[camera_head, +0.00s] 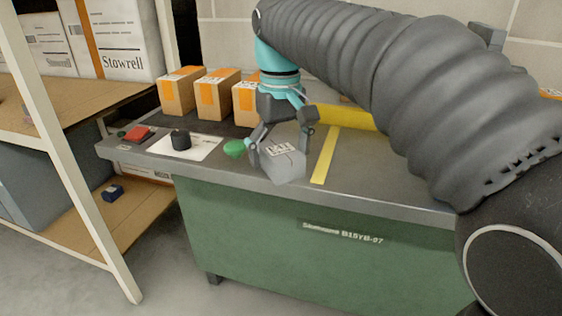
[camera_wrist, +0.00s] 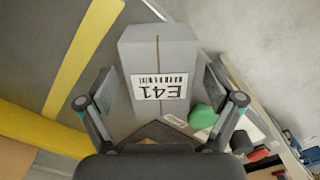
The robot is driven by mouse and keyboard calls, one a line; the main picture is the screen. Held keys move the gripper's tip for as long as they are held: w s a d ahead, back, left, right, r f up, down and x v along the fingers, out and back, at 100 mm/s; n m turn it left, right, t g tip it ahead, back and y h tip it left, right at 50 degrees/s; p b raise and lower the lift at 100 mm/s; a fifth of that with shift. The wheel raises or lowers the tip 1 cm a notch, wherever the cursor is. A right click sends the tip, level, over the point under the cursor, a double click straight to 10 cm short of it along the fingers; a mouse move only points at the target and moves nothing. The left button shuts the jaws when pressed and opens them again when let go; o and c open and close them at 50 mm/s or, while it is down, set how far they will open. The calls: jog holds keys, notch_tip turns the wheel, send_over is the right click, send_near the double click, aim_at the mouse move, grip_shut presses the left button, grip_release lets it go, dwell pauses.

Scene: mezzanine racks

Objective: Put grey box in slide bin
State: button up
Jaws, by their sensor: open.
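The grey box (camera_head: 285,167) is at the front edge of the grey worktop, with a white label on it. In the wrist view the box (camera_wrist: 150,105) lies between the fingers, its label reading E41. My gripper (camera_head: 281,141) points down over the box, one finger on each side. In the wrist view my gripper (camera_wrist: 160,92) is open, with a narrow gap between box and finger on each side. The base of the box is partly hidden, so I cannot tell whether it rests fully on the worktop. I cannot make out a slide bin.
Orange-taped cartons (camera_head: 218,95) stand behind on the worktop (camera_head: 360,185). A control panel (camera_head: 205,147) with a black knob (camera_head: 181,140) and a green object (camera_head: 235,149) is close to the left. A yellow strip (camera_head: 325,155) and yellow bar (camera_head: 346,117) lie right. Shelving (camera_head: 80,105) stands left.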

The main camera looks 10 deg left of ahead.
jog(key=c, duration=1.4)
jog(key=shift+r, duration=0.1)
